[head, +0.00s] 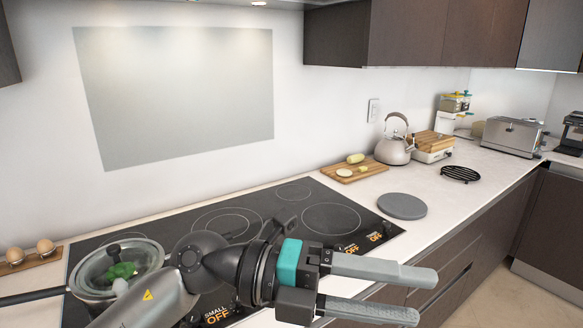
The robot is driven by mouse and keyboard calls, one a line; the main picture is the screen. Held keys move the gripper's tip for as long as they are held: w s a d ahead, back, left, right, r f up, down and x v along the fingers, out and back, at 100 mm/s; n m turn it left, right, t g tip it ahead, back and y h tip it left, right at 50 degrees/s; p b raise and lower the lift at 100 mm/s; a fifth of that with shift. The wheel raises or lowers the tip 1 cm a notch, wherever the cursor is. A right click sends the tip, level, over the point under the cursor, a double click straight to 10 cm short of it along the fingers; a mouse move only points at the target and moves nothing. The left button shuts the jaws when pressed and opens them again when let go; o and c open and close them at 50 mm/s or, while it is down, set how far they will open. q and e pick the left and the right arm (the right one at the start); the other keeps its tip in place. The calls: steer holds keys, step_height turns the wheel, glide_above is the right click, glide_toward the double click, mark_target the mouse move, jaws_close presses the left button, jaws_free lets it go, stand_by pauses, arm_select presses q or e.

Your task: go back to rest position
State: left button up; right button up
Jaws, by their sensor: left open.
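My left gripper (426,297) shows in the head view at the lower middle. Its arm comes in from the bottom left and crosses in front of the black cooktop (265,207). The two grey fingers point right and are apart, with nothing between them. They are in front of the drawers below the counter edge. My right gripper is not in the view.
A lidded pot (152,256) with something green inside stands on the cooktop's left. Eggs (45,247) sit in a holder at far left. A grey round plate (402,206), a cutting board (345,175), a kettle (395,150), a black trivet (461,174) and a toaster (512,137) stand along the counter.

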arm_select(q)
step_height(320, 180, up, 6)
steer(key=w+a+f+n+t+h, duration=0.1)
steer(key=w+n+t+h, duration=0.1)
steer(key=n+t+h, duration=0.25)
steer(key=w+a+n+t+y, duration=0.6)
steer(key=w+a+n+t, duration=0.35)
steer(key=n+t, duration=0.9)
steer(key=a+f+n+g+y, duration=0.2)
steer(key=a+f+n+y, duration=0.5)
steer(key=f, duration=0.3)
steer(key=a+f+n+g+y, duration=0.2)
steer(key=a+f+n+y, duration=0.4)
steer(key=f+y, duration=0.25)
steer(key=s+a+f+n+g, duration=0.25)
steer(key=s+f+g, duration=0.95)
steer(key=s+f, duration=0.85)
step_height(320, 180, down, 22)
steer(key=s+m+g, duration=0.1)
steer(key=s, duration=0.2)
steer(key=s+a+f+g, duration=0.1)
steer(key=s+a+f, duration=0.2)
steer(key=s+f, duration=0.9)
steer(key=s, duration=0.2)
steer(key=shift+s+a+f, duration=0.15)
steer(key=shift+s+a, duration=0.05)
steer(key=shift+s, duration=0.1)
